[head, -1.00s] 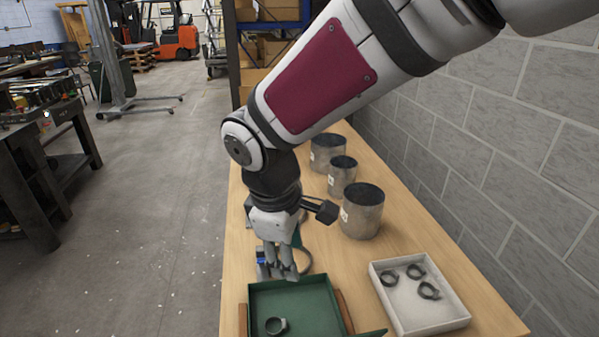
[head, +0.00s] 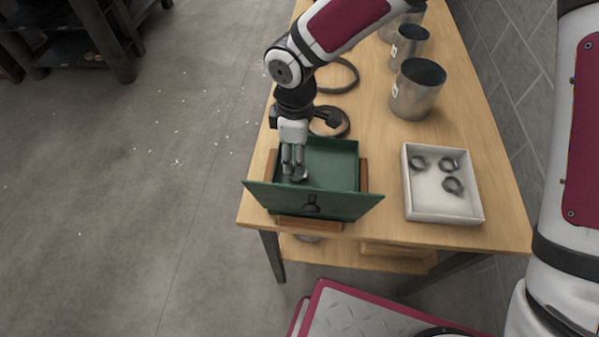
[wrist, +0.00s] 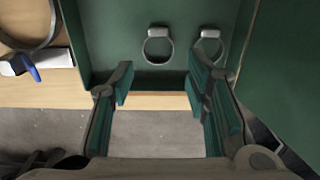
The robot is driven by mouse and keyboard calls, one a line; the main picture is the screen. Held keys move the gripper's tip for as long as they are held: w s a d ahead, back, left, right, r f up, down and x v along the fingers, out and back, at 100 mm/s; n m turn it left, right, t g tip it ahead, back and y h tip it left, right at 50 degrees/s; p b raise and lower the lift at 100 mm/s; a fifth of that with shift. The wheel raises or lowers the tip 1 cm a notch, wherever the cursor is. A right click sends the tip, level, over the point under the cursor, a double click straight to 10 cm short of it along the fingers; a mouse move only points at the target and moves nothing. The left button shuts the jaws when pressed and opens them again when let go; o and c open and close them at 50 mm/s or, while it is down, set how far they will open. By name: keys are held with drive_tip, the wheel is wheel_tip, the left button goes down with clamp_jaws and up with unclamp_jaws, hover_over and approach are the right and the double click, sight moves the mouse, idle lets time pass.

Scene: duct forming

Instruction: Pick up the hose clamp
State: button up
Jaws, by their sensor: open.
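A dark, ring-shaped hose clamp (wrist: 157,47) lies in the green open box (head: 340,165), seen in the wrist view. A second similar clamp (wrist: 209,42) lies to its right, partly behind my right finger. Neither clamp can be made out in the head view, where my gripper and the box's front panel block part of the inside. My gripper (head: 295,174) points down at the left part of the box. In the wrist view my gripper (wrist: 162,76) is open and empty, its fingers apart and below the first clamp in the picture.
A white tray (head: 445,215) with three clamps stands to the right. Several metal cylinders (head: 417,92) stand behind it. Dark hose rings (head: 336,77) lie behind the box. The box's front panel (head: 340,207) stands upright; wooden strips flank the box. A grey wall bounds the table's right.

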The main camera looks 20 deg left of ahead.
sight(294, 173)
drive_tip(key=shift+a+f+p, duration=0.15)
drive_tip(key=shift+f+p, duration=0.15)
drive_tip(key=shift+f, duration=1.4)
drive_tip(key=shift+a+f+p, duration=0.1)
drive_tip(key=shift+f+p, duration=0.2)
drive_tip(key=shift+f, duration=1.35)
drive_tip(key=c, duration=0.7)
